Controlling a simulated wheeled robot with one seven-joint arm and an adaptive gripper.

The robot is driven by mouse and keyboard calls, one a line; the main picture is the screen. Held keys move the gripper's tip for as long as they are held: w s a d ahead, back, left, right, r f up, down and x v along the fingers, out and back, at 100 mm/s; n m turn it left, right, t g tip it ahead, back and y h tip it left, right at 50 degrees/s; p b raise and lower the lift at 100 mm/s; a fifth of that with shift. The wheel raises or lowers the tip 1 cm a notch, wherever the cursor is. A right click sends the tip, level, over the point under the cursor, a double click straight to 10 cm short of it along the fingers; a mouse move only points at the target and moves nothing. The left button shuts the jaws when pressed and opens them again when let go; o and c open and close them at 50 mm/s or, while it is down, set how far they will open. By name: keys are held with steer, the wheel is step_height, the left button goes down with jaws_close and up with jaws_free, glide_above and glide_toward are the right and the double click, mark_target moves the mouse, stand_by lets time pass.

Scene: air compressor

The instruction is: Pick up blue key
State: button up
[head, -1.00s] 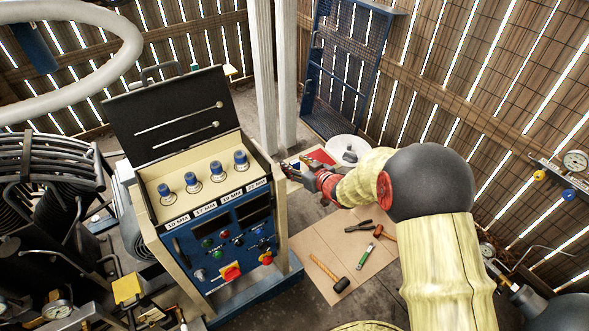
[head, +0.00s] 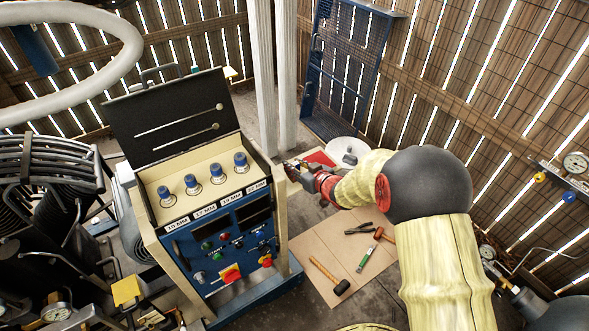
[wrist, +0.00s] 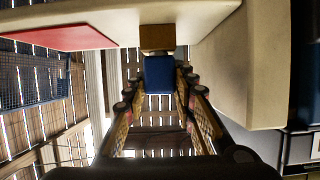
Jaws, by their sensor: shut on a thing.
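A blue block-like piece, which looks like the blue key (wrist: 159,75), is between my fingertips in the wrist view. A brown block (wrist: 157,38) sits directly beyond it, and I cannot tell whether the two are joined. My gripper (wrist: 158,82) is shut on the blue piece, with a finger on each side. In the head view my gripper (head: 288,168) is just right of the control cabinet (head: 222,240), near a red sheet (head: 320,159). The key is too small and covered to make out there.
Several blue-topped sockets (head: 191,184) stand in the cabinet's tray. A hammer (head: 329,276), pliers (head: 360,228) and other tools lie on a cardboard sheet (head: 312,246) on the floor. White posts (head: 264,80) and a blue mesh frame (head: 345,70) stand behind my gripper.

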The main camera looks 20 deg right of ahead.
steer(key=shift+c, duration=1.1)
